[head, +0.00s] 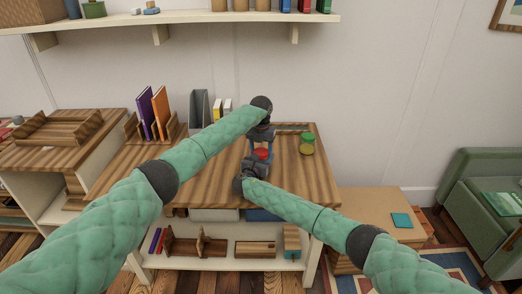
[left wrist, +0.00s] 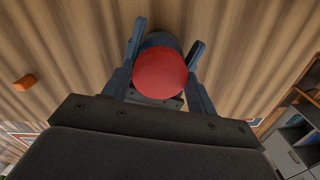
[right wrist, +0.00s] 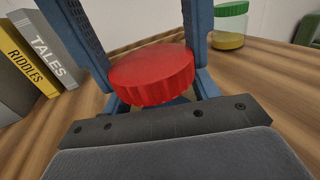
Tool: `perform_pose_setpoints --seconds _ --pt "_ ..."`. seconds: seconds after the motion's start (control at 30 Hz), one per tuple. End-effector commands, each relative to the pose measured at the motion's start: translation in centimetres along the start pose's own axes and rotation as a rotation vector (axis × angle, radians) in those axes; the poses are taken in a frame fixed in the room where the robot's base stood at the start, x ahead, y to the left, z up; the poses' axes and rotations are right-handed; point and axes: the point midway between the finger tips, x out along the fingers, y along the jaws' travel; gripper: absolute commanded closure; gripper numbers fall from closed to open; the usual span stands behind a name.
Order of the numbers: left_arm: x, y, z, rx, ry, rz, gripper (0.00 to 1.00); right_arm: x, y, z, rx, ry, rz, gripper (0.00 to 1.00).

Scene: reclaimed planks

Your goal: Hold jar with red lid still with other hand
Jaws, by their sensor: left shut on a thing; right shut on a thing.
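The lid (left wrist: 160,72) fills the space between the fingers in the left wrist view and also shows in the right wrist view (right wrist: 152,75). My left gripper (head: 263,146) points down from above, shut on the jar. My right gripper (head: 259,164) reaches in low from the front, shut on the jar. The jar's body is mostly hidden by the lid and grippers.
A jar with a green lid (head: 307,143) stands to the right, near the desk's (head: 316,185) back edge. Purple and orange books (head: 160,112) and a grey file holder (head: 199,108) stand at the back left. A wall shelf (head: 190,17) runs above.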

Motion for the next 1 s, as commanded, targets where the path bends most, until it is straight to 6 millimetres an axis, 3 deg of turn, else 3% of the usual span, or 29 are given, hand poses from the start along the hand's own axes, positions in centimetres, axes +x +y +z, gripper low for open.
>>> perform_pose_setpoints --seconds 0.4,0.83,0.87,0.97,1.0 --pt "-0.09 -0.13 0.06 -0.539 -0.001 -0.002 0.7 -0.03 0.13 0.12 0.001 -0.001 0.002 1.0" --pt "-0.11 -0.13 0.09 -0.615 -0.002 -0.002 0.7 -0.12 0.21 0.11 0.001 -0.001 0.003 1.0" --pt "-0.11 -0.13 0.1 -0.615 -0.002 -0.002 0.4 -0.13 0.22 0.1 0.001 -0.001 0.003 1.0" --pt "-0.11 -0.11 0.09 -0.615 -0.002 -0.002 0.21 -0.12 0.21 0.1 0.001 0.0 0.003 1.0" --pt "-0.1 -0.09 0.09 -0.615 -0.002 -0.002 0.21 -0.1 0.17 0.09 0.001 -0.001 0.003 1.0"
